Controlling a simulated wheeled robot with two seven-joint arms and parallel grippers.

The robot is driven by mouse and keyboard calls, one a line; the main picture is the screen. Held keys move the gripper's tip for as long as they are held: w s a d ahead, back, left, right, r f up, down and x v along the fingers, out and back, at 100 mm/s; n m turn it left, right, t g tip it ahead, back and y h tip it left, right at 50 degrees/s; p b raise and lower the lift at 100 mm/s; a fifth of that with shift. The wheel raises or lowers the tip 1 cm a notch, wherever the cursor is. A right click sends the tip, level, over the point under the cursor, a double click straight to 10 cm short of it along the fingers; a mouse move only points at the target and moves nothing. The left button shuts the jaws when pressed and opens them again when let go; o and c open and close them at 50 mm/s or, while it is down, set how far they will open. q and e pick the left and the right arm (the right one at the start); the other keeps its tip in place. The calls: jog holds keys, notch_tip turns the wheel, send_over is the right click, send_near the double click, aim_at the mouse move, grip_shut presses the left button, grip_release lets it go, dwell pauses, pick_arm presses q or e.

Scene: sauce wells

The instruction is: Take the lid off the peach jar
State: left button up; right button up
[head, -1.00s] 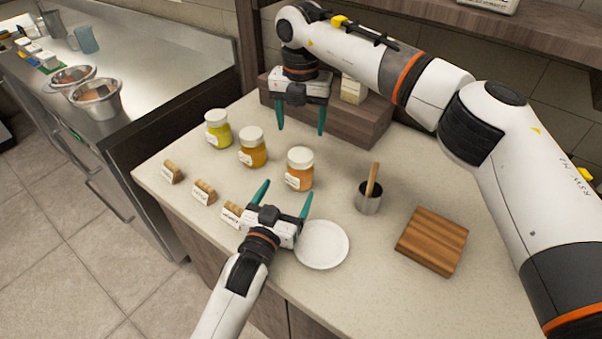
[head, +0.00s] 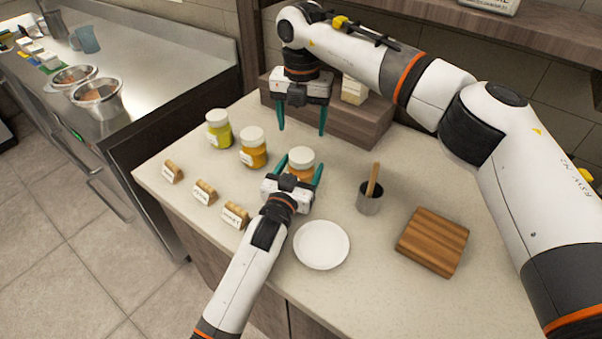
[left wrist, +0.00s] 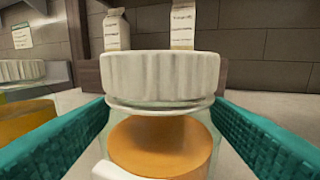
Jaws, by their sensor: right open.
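The peach jar (head: 300,161) is a clear jar with orange contents and a white ridged lid, the rightmost of three jars in the head view. Its lid (left wrist: 160,78) is on the jar in the left wrist view. My left gripper (head: 300,170) is open, with its teal fingers on either side of the peach jar's body below the lid. In the left wrist view a gap shows beside the left finger, and contact is not clear. My right gripper (head: 302,128) is open and empty, pointing down above the counter behind the jars.
Two more lidded jars, one orange (head: 253,155) and one yellow (head: 219,136), stand to the left. Several label blocks (head: 204,192) line the front edge. A white plate (head: 322,251), a metal cup (head: 369,200) and a wooden board (head: 432,248) are to the right.

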aim_at(301, 154)
pick_arm(q)
jog(key=c, duration=1.5)
grip_shut()
pick_arm(e)
jog(key=m, duration=0.5)
jog(key=shift+m, duration=0.3)
jog(key=m, duration=1.2)
jog(key=shift+m, duration=0.3)
jog(key=shift+f, duration=4)
jog(key=shift+c, duration=0.3)
